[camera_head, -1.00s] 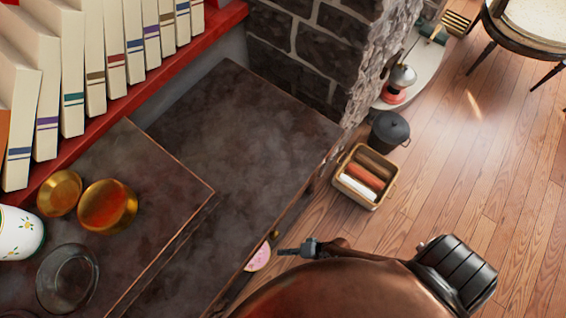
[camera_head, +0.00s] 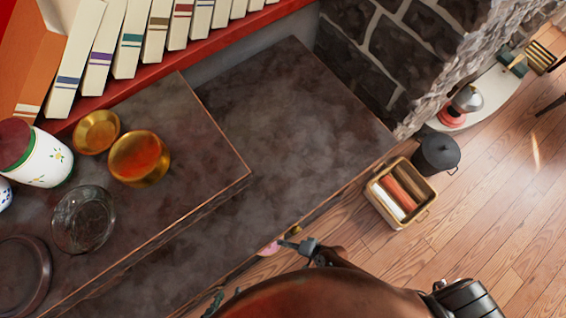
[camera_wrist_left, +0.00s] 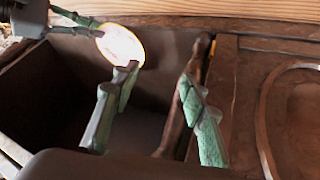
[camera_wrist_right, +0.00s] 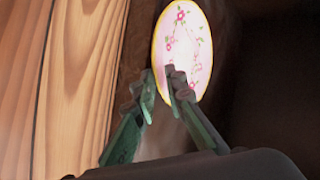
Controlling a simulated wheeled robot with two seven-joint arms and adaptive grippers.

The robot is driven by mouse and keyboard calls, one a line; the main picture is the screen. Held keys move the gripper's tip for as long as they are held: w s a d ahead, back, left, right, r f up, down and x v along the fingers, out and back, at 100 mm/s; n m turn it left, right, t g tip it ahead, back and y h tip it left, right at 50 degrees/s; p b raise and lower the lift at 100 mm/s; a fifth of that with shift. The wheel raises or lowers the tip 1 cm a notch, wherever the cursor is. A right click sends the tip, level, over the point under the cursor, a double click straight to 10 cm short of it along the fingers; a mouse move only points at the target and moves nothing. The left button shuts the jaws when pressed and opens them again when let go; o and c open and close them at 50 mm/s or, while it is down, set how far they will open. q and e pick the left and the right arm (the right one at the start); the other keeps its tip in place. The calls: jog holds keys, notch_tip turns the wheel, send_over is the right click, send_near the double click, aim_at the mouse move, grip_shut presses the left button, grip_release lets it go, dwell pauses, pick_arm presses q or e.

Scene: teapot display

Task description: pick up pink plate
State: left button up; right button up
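The pink plate (camera_head: 269,248) shows small at the dark cabinet's front edge. In the right wrist view the plate (camera_wrist_right: 188,45) is round, pale pink with flowers and a yellow rim. My right gripper (camera_head: 284,243) is at the plate. Its fingertips (camera_wrist_right: 160,82) are close together at the plate's lower left edge, one overlapping its face; I cannot tell whether they grip. The left wrist view shows the plate (camera_wrist_left: 121,46) over the open drawer (camera_wrist_left: 60,75), with my right fingers at its edge. My left gripper (camera_wrist_left: 160,75) is open, one finger on each side of a drawer wall.
A dark cabinet top (camera_head: 275,130) is mostly bare. A brass bowl (camera_head: 139,158), a glass dish (camera_head: 83,219) and a floral jar (camera_head: 40,158) stand on the raised part at left. A basket (camera_head: 398,192) and a black pot (camera_head: 437,153) stand on the wooden floor at right.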

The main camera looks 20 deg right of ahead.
jog(key=shift+w, duration=0.1)
grip_shut()
jog(key=shift+f, duration=0.1)
dwell(0.4)
jog(key=shift+s+d, duration=0.3)
jog(key=shift+s, duration=0.7)
jog(key=shift+s+d, duration=0.25)
jog(key=shift+s, duration=0.7)
jog(key=shift+o, duration=2)
grip_release()
jog(key=shift+w, duration=0.1)
